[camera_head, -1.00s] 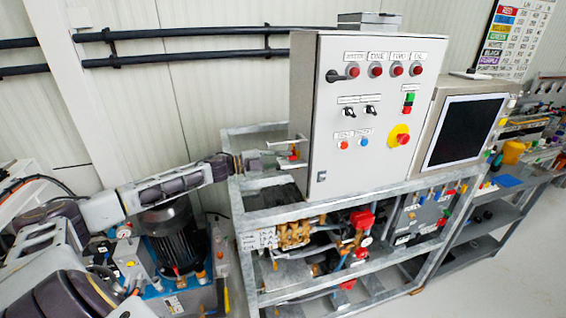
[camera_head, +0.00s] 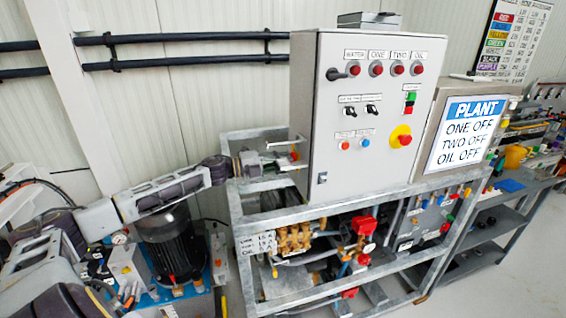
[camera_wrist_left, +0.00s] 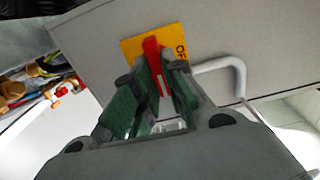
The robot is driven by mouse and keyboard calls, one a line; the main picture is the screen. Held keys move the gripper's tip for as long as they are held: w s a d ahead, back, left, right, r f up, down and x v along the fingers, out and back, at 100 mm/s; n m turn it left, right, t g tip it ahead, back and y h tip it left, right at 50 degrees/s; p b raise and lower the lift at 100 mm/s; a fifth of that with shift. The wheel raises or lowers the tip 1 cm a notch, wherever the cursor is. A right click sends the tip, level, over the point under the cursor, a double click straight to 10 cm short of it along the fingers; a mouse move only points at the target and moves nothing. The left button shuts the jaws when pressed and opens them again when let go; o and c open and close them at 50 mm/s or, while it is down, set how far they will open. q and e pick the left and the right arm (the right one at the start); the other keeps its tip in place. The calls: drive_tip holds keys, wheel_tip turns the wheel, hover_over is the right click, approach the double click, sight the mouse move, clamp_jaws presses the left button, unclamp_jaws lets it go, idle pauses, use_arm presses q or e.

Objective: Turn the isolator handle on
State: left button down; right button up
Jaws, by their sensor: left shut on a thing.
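The isolator handle is a red lever (camera_wrist_left: 152,55) on a yellow plate (camera_wrist_left: 133,50) on the left side of the grey control cabinet (camera_head: 330,150). Part of a label reading "OF" shows beside it in the left wrist view. My left gripper (camera_wrist_left: 160,85) is shut on the red handle, with a green-padded finger on each side of it. My right gripper is not in view.
A pale bent bar (camera_wrist_left: 225,66) stands out from the cabinet side close to the gripper. A metal frame (camera_head: 300,213) with pipes and valves lies below. The screen (camera_head: 467,135) reads "PLANT, ONE OFF, TWO OFF, OIL OFF".

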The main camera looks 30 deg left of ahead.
use_arm(q)
drive_tip(key=c, duration=1.5)
unclamp_jaws()
drive_tip(key=shift+s+a+f, duration=0.1)
drive_tip(key=shift+s+a, duration=0.15)
drive_tip(key=shift+s, duration=0.05)
drive_tip(key=shift+s+a, duration=0.35)
drive_tip(key=shift+s+a, duration=0.2)
drive_tip(key=shift+s, duration=0.05)
drive_tip(key=shift+v, duration=1.8)
drive_tip(key=shift+v, duration=2.95)
